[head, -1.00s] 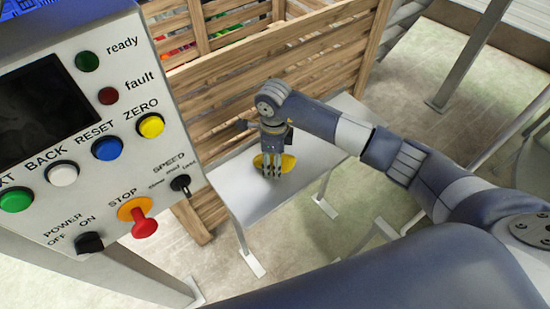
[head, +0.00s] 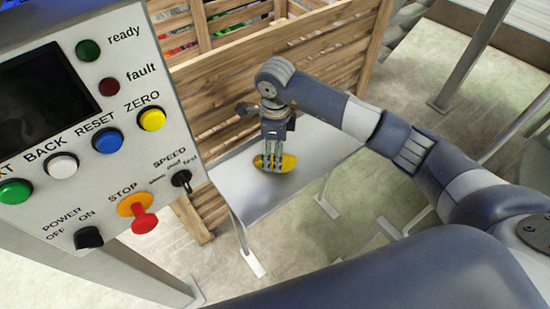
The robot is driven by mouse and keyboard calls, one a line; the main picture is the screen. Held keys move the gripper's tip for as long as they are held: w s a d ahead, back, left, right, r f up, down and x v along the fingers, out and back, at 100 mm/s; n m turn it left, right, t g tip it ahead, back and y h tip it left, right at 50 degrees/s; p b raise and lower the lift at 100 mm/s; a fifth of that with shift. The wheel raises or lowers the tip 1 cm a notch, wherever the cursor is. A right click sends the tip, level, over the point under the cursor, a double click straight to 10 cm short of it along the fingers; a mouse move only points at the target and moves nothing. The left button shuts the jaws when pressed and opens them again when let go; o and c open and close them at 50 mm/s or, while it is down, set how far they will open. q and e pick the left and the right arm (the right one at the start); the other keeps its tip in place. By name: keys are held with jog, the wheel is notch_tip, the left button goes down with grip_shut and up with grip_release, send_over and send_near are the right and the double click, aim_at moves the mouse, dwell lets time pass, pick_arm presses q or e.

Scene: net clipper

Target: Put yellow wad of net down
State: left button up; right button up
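The yellow wad of net (head: 288,162) is at the steel table (head: 240,192), near its middle, in the head view. My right gripper (head: 274,168) comes down from above, with its fingers in front of the wad. Yellow shows on both sides of the fingers. The fingers look close together, but I cannot tell whether they grip the wad or only stand against it. I also cannot tell whether the wad rests on the table top or hangs just above it. My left gripper is not in view.
A slatted wooden crate (head: 340,50) stands directly behind the table, with colourful items inside. A control panel (head: 130,95) with buttons and a red stop knob (head: 144,220) fills the left. Bare table top lies left and right of the wad.

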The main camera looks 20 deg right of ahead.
notch_tip(320, 180, up, 8)
jog(key=shift+s+f+b, duration=0.1)
jog(key=shift+f+b, duration=0.05)
jog(key=shift+b, duration=0.55)
jog(key=shift+f, duration=0.1)
